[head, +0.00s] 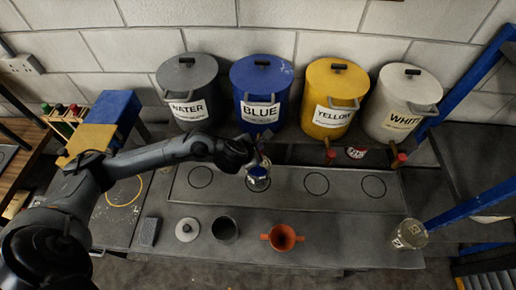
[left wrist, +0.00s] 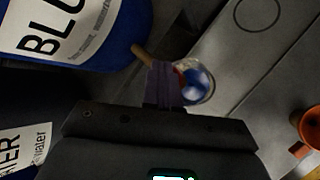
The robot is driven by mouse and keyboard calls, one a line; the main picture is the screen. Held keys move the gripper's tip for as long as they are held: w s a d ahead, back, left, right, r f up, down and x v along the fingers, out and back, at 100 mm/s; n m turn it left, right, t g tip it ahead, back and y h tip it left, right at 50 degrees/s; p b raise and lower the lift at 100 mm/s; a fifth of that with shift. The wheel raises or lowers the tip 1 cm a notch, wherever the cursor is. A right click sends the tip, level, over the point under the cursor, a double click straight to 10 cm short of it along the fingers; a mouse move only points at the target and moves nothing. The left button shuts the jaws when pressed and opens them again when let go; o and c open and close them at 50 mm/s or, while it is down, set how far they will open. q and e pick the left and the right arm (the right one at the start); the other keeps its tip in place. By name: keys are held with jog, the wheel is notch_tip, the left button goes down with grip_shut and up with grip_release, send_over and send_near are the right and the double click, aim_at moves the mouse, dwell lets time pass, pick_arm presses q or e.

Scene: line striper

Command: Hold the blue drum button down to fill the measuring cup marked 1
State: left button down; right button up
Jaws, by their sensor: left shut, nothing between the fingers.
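The blue drum (head: 262,78), labelled BLUE, stands second from left at the back; it also fills the upper left of the left wrist view (left wrist: 100,52). A clear measuring cup (head: 258,184) with blue in it stands below its tap; its mark is not readable. The cup also shows in the left wrist view (left wrist: 205,94), with blue and white inside. My left gripper (head: 262,160) is shut and empty at the front of the drum, by the tap. The tan tap (left wrist: 141,52) runs behind its fingers (left wrist: 164,85). A bit of red shows beside them; the button is mostly hidden and contact is unclear.
The water (head: 187,75), yellow (head: 335,80) and white (head: 405,90) drums flank it. Another clear cup (head: 410,234) stands at front right.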

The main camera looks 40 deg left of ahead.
pick_arm(q)
jog(key=shift+r, duration=0.1)
dwell(0.3)
jog(key=shift+r+p, duration=0.7)
jog(key=shift+p, duration=0.05)
jog(key=shift+r, duration=0.1)
notch_tip(320, 180, up, 5)
jog(key=p, duration=0.4)
dwell(0.8)
dwell(0.4)
